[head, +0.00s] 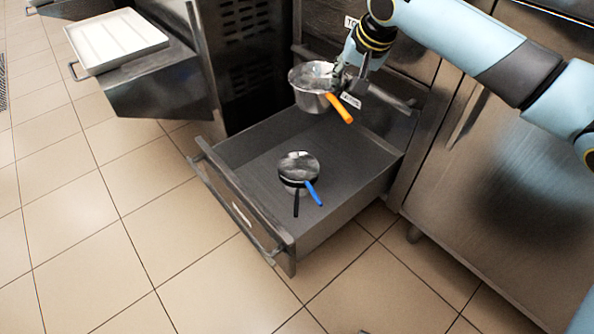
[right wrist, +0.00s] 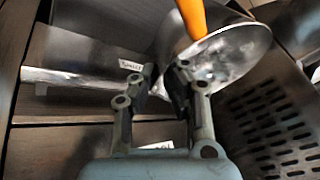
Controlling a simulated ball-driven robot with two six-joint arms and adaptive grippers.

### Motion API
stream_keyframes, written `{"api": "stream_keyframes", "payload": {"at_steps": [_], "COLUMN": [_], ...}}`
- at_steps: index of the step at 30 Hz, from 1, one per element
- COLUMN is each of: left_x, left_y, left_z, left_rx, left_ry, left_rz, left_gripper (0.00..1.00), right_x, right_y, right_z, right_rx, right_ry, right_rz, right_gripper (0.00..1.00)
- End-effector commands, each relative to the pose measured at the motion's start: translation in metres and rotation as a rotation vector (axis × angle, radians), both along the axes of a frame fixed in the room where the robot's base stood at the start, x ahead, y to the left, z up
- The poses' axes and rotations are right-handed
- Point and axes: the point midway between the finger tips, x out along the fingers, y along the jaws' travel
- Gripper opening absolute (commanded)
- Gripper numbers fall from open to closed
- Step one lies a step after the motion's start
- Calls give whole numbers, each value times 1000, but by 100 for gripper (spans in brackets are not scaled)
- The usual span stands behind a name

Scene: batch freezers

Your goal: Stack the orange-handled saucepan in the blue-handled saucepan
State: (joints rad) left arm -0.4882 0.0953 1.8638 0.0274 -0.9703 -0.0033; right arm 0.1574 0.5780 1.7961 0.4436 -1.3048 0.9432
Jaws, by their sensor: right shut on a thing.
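The orange-handled saucepan (head: 311,101) is a steel pan held in the air above the back part of the open drawer. Its orange handle (head: 340,107) points down and right. My right gripper (head: 341,83) is shut on it at the side near the handle. The right wrist view shows its steel body (right wrist: 232,58) and orange handle beside the fingers of my gripper (right wrist: 163,82); the exact contact is unclear. The blue-handled saucepan (head: 298,167) stands in the drawer, its blue handle (head: 314,192) pointing toward the front right. My left gripper is out of view.
The open drawer (head: 240,190) has raised walls and a front bar handle. A black handle (head: 296,203) sticks out below the blue-handled pan. A white tray (head: 115,40) lies on another open drawer at the left. A steel cabinet (head: 490,170) stands at the right.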

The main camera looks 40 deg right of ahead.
Motion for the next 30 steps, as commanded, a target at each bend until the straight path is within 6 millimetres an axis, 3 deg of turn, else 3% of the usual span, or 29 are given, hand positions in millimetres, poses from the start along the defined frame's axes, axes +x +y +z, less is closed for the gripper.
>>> {"api": "stream_keyframes", "payload": {"at_steps": [1,3,9,13,17,19,25,30], "left_x": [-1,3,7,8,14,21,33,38], "left_y": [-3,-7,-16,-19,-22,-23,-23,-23], "left_z": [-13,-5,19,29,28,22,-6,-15], "left_rx": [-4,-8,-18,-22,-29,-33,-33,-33], "left_ry": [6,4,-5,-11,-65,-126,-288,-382], "left_rz": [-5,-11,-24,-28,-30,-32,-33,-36], "left_gripper": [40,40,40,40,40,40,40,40], "right_x": [7,18,41,49,50,49,50,50], "right_y": [2,3,9,11,12,12,12,12], "right_z": [-47,-78,-137,-152,-173,-189,-207,-216], "right_rx": [4,5,4,4,2,3,2,2], "right_ry": [13,11,0,-6,-5,-3,-7,-9], "right_rz": [11,30,75,91,96,96,96,95], "right_gripper": [0,0,0,0,0,0,0,0]}}
